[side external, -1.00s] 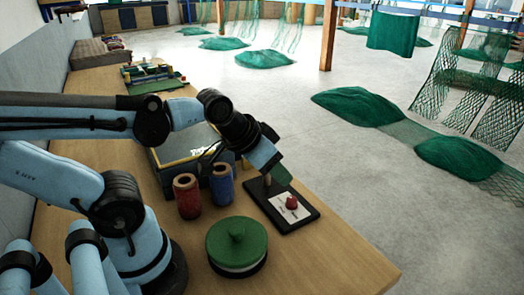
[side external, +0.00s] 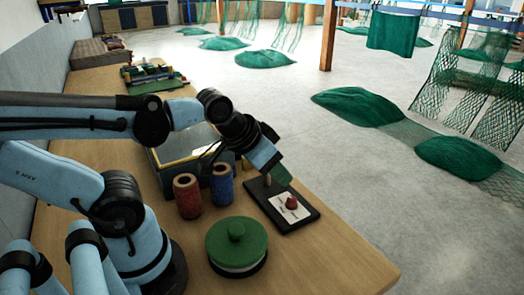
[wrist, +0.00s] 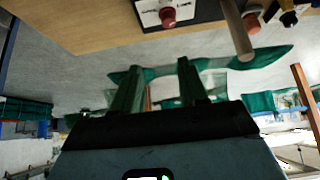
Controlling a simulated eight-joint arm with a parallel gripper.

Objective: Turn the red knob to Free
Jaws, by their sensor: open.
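The red knob (side external: 292,202) sits on a white label (side external: 283,209) on a dark board (side external: 305,222) near the bench's right edge. In the wrist view the knob (wrist: 168,16) is at the top, with small dark words on the label (wrist: 150,18) that I cannot read surely. My gripper (side external: 282,176) is tilted down just behind the knob, apart from it. In the wrist view its two green fingers (wrist: 160,66) are spread with nothing between them. The knob's exact pointing direction is too small to tell.
A wooden post (wrist: 237,30) stands on the board beside the knob. A red spool (side external: 187,196), a blue spool (side external: 222,184) and a green-lidded round tin (side external: 236,245) stand to the left. The bench (side external: 335,255) is clear in front of the board.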

